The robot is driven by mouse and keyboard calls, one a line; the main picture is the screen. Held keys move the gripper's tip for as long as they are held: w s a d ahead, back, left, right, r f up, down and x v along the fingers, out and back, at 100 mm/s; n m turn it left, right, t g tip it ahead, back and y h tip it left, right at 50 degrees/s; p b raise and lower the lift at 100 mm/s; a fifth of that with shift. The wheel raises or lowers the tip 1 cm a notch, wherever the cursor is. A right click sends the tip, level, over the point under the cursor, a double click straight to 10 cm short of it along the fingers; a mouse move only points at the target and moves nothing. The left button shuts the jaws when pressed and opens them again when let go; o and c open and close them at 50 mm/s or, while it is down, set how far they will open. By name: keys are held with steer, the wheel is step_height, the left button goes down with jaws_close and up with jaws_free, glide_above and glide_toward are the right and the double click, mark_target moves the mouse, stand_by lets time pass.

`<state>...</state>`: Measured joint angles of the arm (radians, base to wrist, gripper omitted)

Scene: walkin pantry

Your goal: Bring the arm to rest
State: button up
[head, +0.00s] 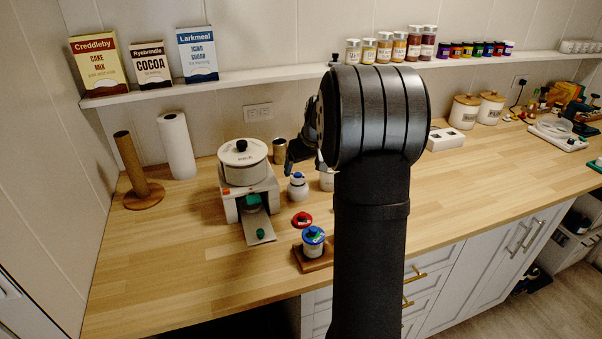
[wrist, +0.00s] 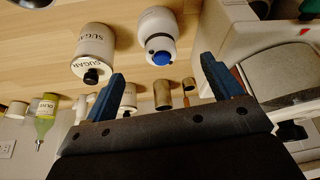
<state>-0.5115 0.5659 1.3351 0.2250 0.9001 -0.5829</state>
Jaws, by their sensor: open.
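My gripper (wrist: 162,68) shows in the wrist view with its two blue fingers spread apart and nothing between them. In the head view my gripper (head: 297,155) is a dark shape above the counter, left of my large black arm joint, and partly hidden by it. It is over the area near a white container with a blue knob (head: 298,188). That container (wrist: 158,35) shows beyond the fingers in the wrist view, apart from them. A white sugar jar (wrist: 93,50) lies left of it in that view.
A white stand (head: 230,195) with a lidded pot stands left of my gripper. A blue-lidded jar (head: 313,240) sits on a wooden block (head: 318,262), near a red lid (head: 302,219). A shelf (head: 290,73) holds boxes and jars. The counter's front left (head: 170,255) is clear.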

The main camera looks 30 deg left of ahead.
mark_target(297, 173)
steer(key=shift+d+r, duration=0.15)
steer(key=shift+r, duration=0.2)
steer(key=x, duration=1.2)
steer(key=shift+s+f, duration=0.1)
steer(key=shift+s, duration=0.1)
steer(key=shift+w+r, duration=0.15)
steer(key=shift+r, duration=1.7)
